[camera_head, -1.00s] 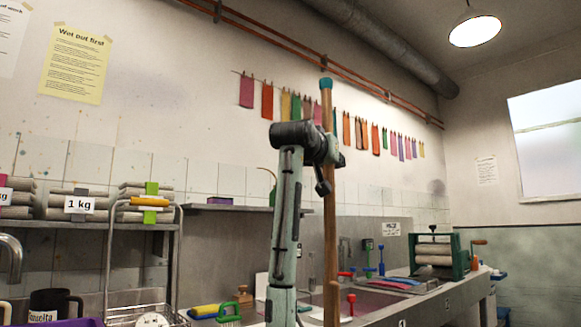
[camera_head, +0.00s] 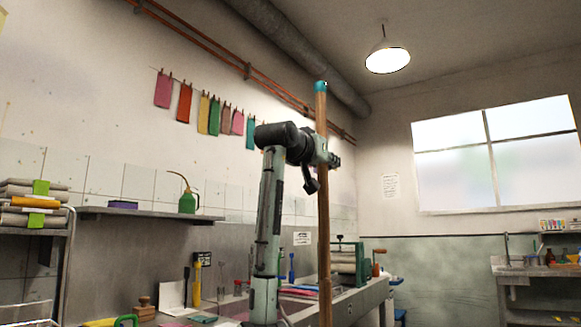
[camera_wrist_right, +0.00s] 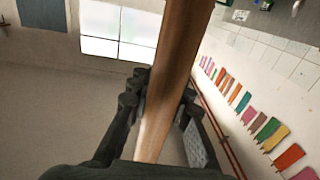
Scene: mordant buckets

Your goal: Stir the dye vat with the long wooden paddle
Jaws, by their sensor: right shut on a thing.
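The long wooden paddle (camera_head: 322,215) stands upright in the head view, its teal-capped end at the top. Its lower end runs out of the bottom of the picture. My right gripper (camera_head: 326,158) is shut on its shaft, in the upper part. In the right wrist view the shaft (camera_wrist_right: 178,70) passes between the dark fingers of my right gripper (camera_wrist_right: 160,105). I cannot make out the dye vat in these frames. My left gripper is not in view.
A steel counter (camera_head: 355,300) along the wall carries a green-framed roller press (camera_head: 347,262). A wall shelf (camera_head: 150,213) holds a green oil can (camera_head: 187,201). A rack with folded cloths (camera_head: 35,195) stands at left. A sink unit (camera_head: 535,268) stands at far right.

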